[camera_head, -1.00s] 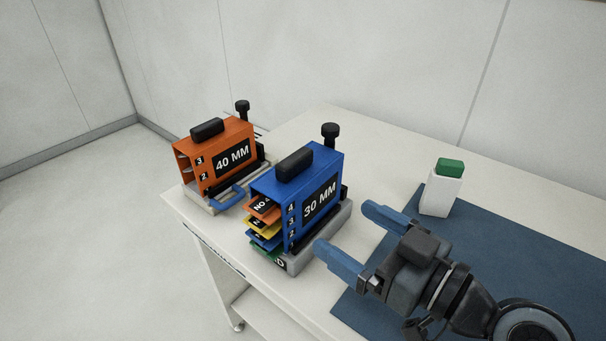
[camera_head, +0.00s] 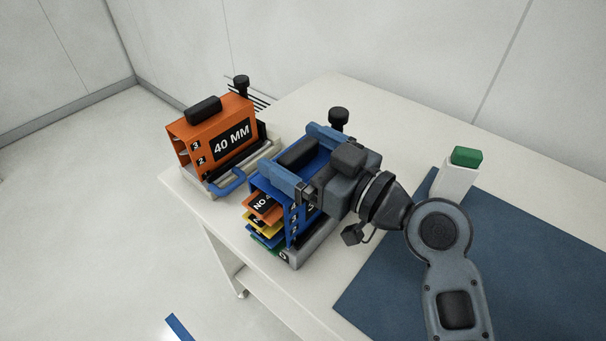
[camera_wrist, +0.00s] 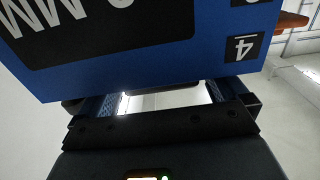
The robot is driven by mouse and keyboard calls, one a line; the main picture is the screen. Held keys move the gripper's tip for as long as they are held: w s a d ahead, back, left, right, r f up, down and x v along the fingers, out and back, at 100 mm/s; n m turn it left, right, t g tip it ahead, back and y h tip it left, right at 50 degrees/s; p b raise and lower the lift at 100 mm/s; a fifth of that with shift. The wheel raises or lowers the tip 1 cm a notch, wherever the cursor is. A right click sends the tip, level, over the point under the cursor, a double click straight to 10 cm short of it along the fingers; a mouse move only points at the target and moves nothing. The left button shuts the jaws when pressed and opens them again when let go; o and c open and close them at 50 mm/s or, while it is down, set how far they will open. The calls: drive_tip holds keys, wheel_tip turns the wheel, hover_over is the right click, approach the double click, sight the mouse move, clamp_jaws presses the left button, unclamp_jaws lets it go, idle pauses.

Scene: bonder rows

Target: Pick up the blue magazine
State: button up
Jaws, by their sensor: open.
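The blue magazine (camera_head: 300,216) stands upright on a grey base (camera_head: 303,254) at the table's front edge, with a black handle (camera_head: 298,152) on top. Orange, yellow, blue and green tabs stick out of its left side. My gripper (camera_head: 289,148) is open over its top, one blue finger on each side of the handle. The hand hides most of the label face. In the wrist view the blue magazine (camera_wrist: 215,55) fills the top of the picture, above the spread fingers. Whether the fingers touch the handle cannot be told.
An orange 40 MM magazine (camera_head: 183,140) stands to the left on its own base with a blue loop handle (camera_head: 228,184). A white block with a green top (camera_head: 465,158) stands on the right by a dark blue mat (camera_head: 400,265). A black knob (camera_head: 338,118) rises behind the blue magazine.

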drive_tip(key=shift+w+a, duration=0.1)
drive_tip(key=shift+a, duration=0.05)
drive_tip(key=c, duration=1.6)
drive_tip(key=shift+r, duration=0.1)
drive_tip(key=shift+c, duration=0.6)
